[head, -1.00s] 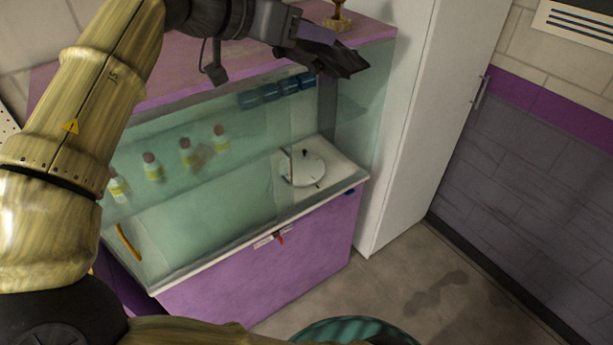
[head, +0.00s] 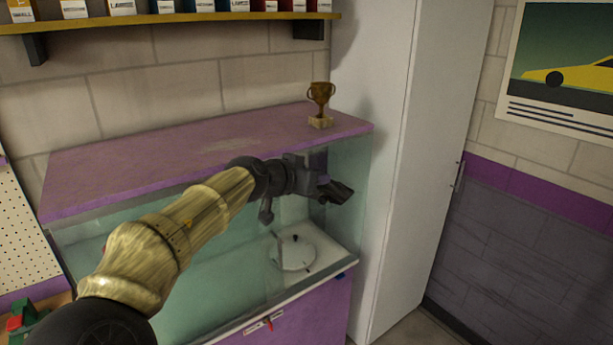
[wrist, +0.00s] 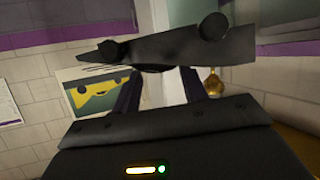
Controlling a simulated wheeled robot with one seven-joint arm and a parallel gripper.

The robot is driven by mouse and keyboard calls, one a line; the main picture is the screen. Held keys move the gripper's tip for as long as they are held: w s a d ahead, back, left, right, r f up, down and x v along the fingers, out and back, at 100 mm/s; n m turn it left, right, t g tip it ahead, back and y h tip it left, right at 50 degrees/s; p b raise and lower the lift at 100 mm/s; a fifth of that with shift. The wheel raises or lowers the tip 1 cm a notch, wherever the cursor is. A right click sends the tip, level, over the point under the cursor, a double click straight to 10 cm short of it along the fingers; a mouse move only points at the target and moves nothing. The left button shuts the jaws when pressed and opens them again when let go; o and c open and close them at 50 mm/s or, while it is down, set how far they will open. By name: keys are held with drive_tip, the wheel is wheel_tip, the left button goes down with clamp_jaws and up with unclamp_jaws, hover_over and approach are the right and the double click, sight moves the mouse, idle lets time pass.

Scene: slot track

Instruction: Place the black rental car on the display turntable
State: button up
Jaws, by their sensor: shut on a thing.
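My gripper (head: 326,184) is shut on the black rental car (head: 339,192), in front of the upper right part of the glass display case. In the wrist view the car (wrist: 165,47) lies across my fingertips, wheels upward in the picture, and my two fingers (wrist: 160,76) reach up to it. The display turntable (head: 296,255) is a round white disc with small dark marks on the case's white floor, at the right end. The car is above the turntable and to its right in the head view, apart from it.
The case's purple top (head: 200,165) carries a gold trophy (head: 320,101) at its right end. A tall white cabinet (head: 395,150) stands close on the right. A shelf with several boxes (head: 290,15) hangs above.

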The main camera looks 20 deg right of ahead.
drive_tip(key=w+d+f+n+t+y, duration=0.1)
drive_tip(key=w+f+n+t+y, duration=0.15)
drive_tip(key=f, duration=0.75)
drive_tip(key=w+d+f+n+t+y, duration=0.1)
drive_tip(key=w+f+n+y, duration=0.2)
drive_tip(key=f, duration=0.7)
drive_tip(key=s+a+f+n+t+y, duration=0.1)
drive_tip(key=s+a+f+n+y, duration=0.1)
drive_tip(key=a+f, duration=0.2)
drive_tip(key=s+a+f+n+y, duration=0.2)
drive_tip(key=a+f+n+y, duration=0.1)
drive_tip(key=f, duration=0.5)
drive_tip(key=shift+s+a+t, duration=0.3)
drive_tip(key=shift+a+t, duration=0.05)
drive_tip(key=shift+a, duration=0.25)
